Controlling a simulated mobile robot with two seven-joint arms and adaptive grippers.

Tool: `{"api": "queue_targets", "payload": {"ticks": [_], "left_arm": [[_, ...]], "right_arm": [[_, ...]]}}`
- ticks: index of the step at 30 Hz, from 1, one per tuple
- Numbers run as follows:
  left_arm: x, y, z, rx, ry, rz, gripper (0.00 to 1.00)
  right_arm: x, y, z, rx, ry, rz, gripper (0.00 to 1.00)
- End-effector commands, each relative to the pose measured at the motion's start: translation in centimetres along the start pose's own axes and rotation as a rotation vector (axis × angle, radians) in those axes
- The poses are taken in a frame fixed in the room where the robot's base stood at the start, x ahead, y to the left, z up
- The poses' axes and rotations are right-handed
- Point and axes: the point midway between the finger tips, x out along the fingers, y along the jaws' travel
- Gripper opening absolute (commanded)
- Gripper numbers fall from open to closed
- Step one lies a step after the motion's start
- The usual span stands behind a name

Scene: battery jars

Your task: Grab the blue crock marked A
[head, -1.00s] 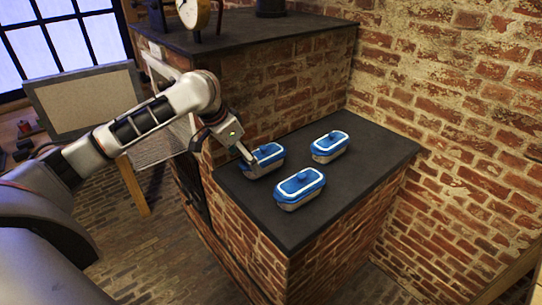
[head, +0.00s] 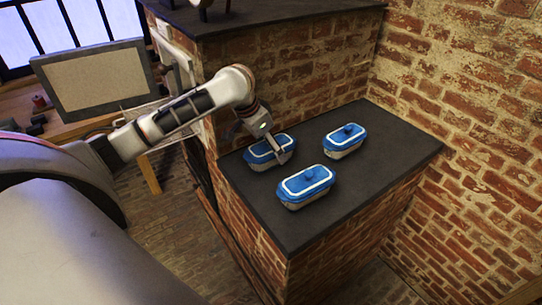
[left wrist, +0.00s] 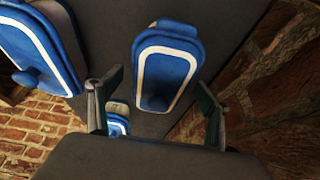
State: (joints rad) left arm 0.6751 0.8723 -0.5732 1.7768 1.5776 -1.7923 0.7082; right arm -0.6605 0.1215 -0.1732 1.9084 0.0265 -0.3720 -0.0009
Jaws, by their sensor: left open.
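Three crocks with blue lids, white rim bands and pale bases stand on a dark slab: one at the left (head: 262,149), one at the right (head: 346,138) and one in front (head: 304,184). No letter A can be read on any of them. My left gripper (head: 282,156) is at the left crock and hides part of its right end. In the left wrist view my left gripper (left wrist: 160,84) is open, and one crock (left wrist: 168,50) appears between and beyond its fingers. Whether they touch it cannot be told. My right gripper is not in view.
The dark slab (head: 290,225) tops a brick block. A higher brick block (head: 290,60) stands behind, and a brick wall (head: 460,90) is at the right. The slab is bare at its front corner. A framed panel (head: 95,80) stands at the left.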

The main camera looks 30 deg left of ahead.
Motion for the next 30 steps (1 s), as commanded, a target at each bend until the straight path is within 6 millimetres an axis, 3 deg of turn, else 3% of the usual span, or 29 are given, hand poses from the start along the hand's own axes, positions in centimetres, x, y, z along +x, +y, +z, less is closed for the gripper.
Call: {"api": "queue_targets", "payload": {"ticks": [4,11,18,30], "left_arm": [[1.0,0.0,0.0,-0.002,0.001,0.000,0.78],[1.1,-0.1,0.0,-0.001,0.001,-0.001,0.75],[1.1,-0.1,0.0,-0.001,0.001,-0.001,0.17],[-0.1,-0.2,-0.7,-0.001,0.007,-0.003,0.17]], "right_arm": [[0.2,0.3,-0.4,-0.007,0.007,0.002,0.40],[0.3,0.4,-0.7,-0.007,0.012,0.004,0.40],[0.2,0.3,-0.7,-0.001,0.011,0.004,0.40],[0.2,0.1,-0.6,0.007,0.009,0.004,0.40]]}}
